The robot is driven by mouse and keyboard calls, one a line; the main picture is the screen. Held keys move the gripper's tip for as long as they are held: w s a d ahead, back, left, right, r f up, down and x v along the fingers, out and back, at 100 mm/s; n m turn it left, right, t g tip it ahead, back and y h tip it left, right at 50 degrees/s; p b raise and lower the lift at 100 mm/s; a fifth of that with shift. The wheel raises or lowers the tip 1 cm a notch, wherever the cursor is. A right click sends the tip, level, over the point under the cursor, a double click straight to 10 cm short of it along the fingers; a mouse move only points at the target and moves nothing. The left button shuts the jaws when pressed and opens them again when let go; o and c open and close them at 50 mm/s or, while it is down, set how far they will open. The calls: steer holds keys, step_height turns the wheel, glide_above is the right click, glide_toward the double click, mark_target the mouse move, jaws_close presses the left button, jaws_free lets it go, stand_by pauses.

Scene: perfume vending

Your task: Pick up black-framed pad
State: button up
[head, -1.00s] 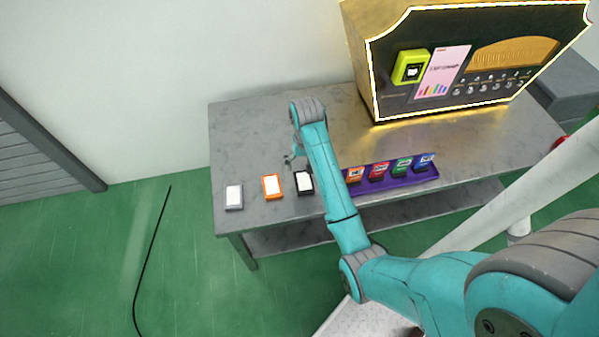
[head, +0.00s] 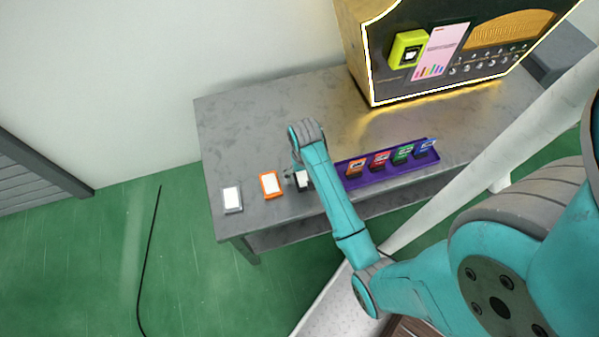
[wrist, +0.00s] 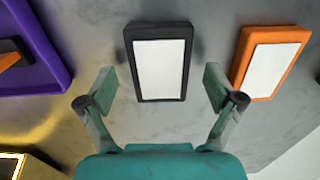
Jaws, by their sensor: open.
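The black-framed pad (wrist: 159,63) has a white face and lies on the grey table, near the top middle of the wrist view. In the head view the black-framed pad (head: 302,179) shows only in part, beside my arm. My gripper (wrist: 160,90) is open, with one finger to each side of the pad's lower part in the picture. No contact between the fingers and the pad shows. In the head view my gripper (head: 291,176) is mostly hidden by my arm, at the pad.
An orange-framed pad (head: 270,185) lies close to the left of the black one, and a grey-framed pad (head: 231,198) farther left. A purple tray (head: 390,170) with several coloured items is to the right. A lit vending machine (head: 440,45) stands behind on the table (head: 245,130).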

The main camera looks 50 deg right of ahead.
steer(key=shift+f, duration=0.1)
steer(key=c, duration=1.1)
steer(key=shift+c, duration=0.2)
